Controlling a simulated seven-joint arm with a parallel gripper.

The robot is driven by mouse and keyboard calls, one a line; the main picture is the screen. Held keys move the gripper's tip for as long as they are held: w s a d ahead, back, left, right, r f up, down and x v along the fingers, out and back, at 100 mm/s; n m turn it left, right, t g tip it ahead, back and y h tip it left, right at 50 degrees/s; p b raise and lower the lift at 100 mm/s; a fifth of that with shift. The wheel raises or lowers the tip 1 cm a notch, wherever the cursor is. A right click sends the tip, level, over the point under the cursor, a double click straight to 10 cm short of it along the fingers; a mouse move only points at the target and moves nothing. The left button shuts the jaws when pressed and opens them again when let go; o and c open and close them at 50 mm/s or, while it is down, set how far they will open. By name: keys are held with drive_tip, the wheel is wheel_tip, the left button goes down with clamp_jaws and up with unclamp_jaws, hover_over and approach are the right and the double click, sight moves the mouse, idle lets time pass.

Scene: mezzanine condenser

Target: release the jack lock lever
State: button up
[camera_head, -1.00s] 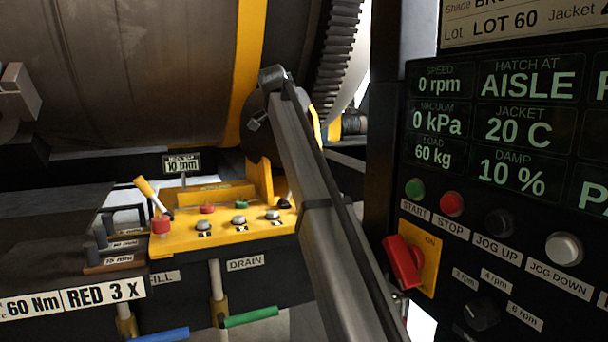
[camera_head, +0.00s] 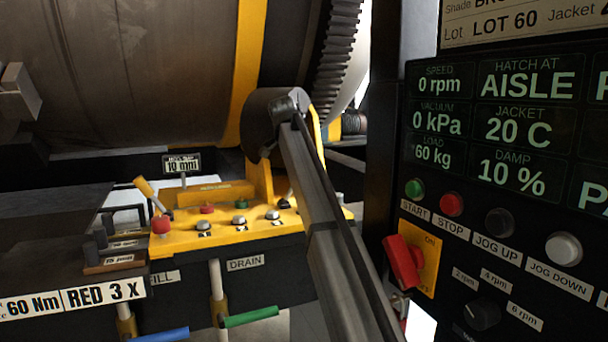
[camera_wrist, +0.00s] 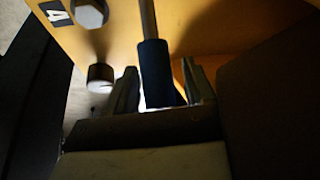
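In the wrist view a lever (camera_wrist: 153,68) with a thin metal rod and a dark blue grip stands out from a yellow panel. My gripper (camera_wrist: 158,85) is open, with one finger on each side of the grip; a gap shows on both sides. The lower end of the grip is hidden by the gripper body. In the head view my gripper is hidden behind my own arm. A yellow-handled lever (camera_head: 145,188) stands tilted at the left of the yellow control box. No readable label shows which lever is the jack lock.
The yellow control box (camera_head: 190,241) carries several buttons and a red knob (camera_head: 161,225). A steel bolt head (camera_wrist: 90,12) and a round stud (camera_wrist: 100,77) are left of the grip. The dark control panel (camera_head: 480,215) stands close on the right; the large drum (camera_head: 120,70) is behind.

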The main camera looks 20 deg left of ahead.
clamp_jaws()
drive_tip(key=shift+s+a, duration=0.1)
idle(0.5)
drive_tip(key=shift+s+a+r+t+h, duration=0.6)
drive_tip(key=shift+t+h, duration=0.2)
drive_tip(key=shift+t, duration=0.2)
drive_tip(key=shift+s+a+r+t+h, duration=0.2)
drive_tip(key=shift+s+a+t+h, duration=0.35)
drive_tip(key=shift+s+t+h, duration=0.05)
drive_tip(key=shift+s+a+r+t+h, duration=0.15)
drive_tip(key=shift+s+a+t+h, duration=0.4)
drive_tip(key=shift+t+h, duration=0.05)
drive_tip(key=shift+s+a+f+n+t+h, duration=0.15)
drive_tip(key=shift+s+a+n+t+h, duration=0.15)
drive_tip(key=shift+s+a+t+h, duration=0.75)
drive_tip(key=shift+s+a+f+n+t+h, duration=0.15)
drive_tip(key=shift+s+a+n+t+h, duration=0.15)
drive_tip(key=shift+s+a+t+h, duration=0.75)
drive_tip(key=shift+w+d+t, duration=0.15)
drive_tip(key=shift+w+t, duration=0.05)
drive_tip(key=shift+t, duration=0.1)
